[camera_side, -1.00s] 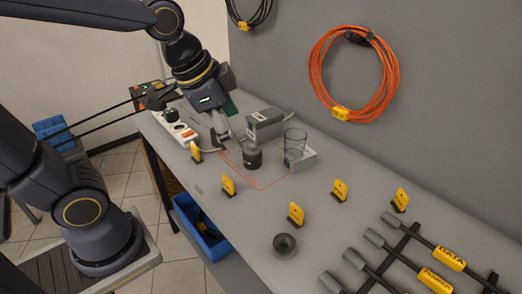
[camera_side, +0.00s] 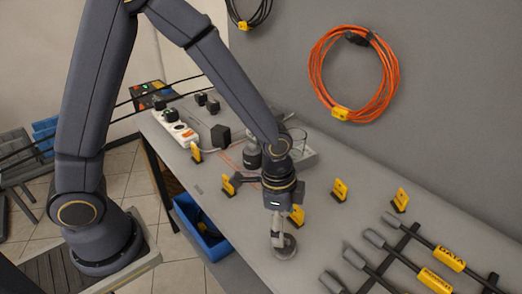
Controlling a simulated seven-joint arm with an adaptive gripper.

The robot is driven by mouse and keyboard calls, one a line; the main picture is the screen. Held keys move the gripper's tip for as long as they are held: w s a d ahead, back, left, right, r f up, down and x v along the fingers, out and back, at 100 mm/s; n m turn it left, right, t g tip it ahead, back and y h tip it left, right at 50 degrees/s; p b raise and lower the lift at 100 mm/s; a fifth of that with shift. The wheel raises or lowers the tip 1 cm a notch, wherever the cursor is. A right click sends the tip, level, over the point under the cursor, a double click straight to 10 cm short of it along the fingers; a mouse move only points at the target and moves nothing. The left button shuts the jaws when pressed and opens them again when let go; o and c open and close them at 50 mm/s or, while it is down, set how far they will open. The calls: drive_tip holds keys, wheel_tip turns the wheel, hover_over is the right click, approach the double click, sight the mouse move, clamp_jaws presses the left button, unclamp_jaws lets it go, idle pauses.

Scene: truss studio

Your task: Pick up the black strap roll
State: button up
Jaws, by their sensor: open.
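The black strap roll (camera_side: 287,251) lies flat on the grey table near its front edge, right of the middle. It looks like a short dark ring, and its top is partly hidden by my gripper. My gripper (camera_side: 279,244) points down directly at the roll, with its fingers at or just above it. It is open. I cannot tell whether the fingers touch the roll or reach into its hole.
Yellow tags (camera_side: 340,190) stand on the table around my gripper, one close behind it. A white power strip (camera_side: 176,127) and a black adapter (camera_side: 220,136) are at the far left.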

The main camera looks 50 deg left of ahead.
drive_tip(key=f, duration=0.6)
drive_tip(key=shift+w+d+f, duration=0.1)
drive_tip(key=shift+d+f, duration=0.2)
drive_tip(key=shift+f, duration=0.05)
drive_tip(key=shift+c, duration=0.2)
drive_tip(key=c, duration=1.1)
drive_tip(key=shift+r, duration=0.1)
